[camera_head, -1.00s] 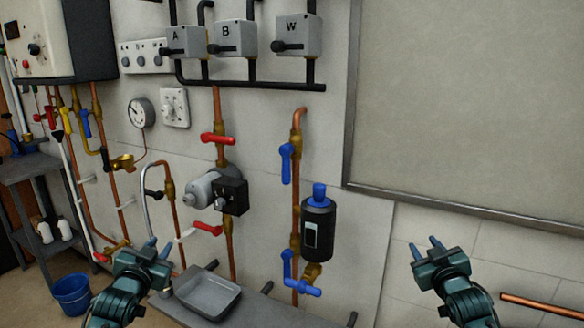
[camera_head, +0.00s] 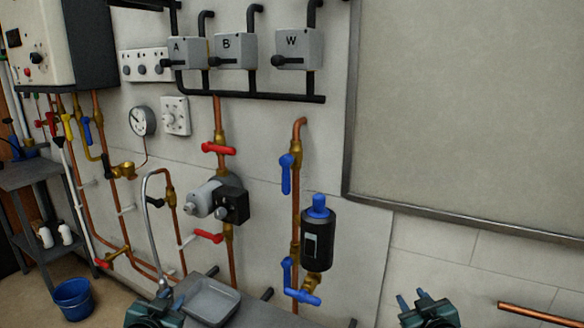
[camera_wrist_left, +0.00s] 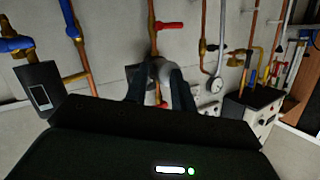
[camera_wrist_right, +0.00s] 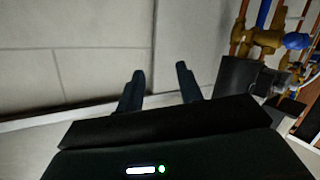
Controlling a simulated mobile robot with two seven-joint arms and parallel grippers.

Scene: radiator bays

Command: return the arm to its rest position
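My left gripper (camera_head: 171,297) shows at the lower edge of the head view, in front of the grey tray. Its two fingers stand apart and nothing is between them. In the left wrist view the left gripper (camera_wrist_left: 158,82) points toward the wall pipes, its fingers spread and empty. My right gripper (camera_head: 411,297) is low in the head view, right of the black cylinder. In the right wrist view the right gripper (camera_wrist_right: 160,72) is open and empty against pale wall tiles. Most of both arms is out of view.
A grey tray (camera_head: 212,303) is at the bottom, beside the left gripper. Copper pipes, a pump (camera_head: 205,199) and a black cylinder (camera_head: 319,238) with blue valves are on the wall. A copper pipe (camera_head: 540,314) is at the lower right. A blue bucket (camera_head: 73,299) stands on the floor.

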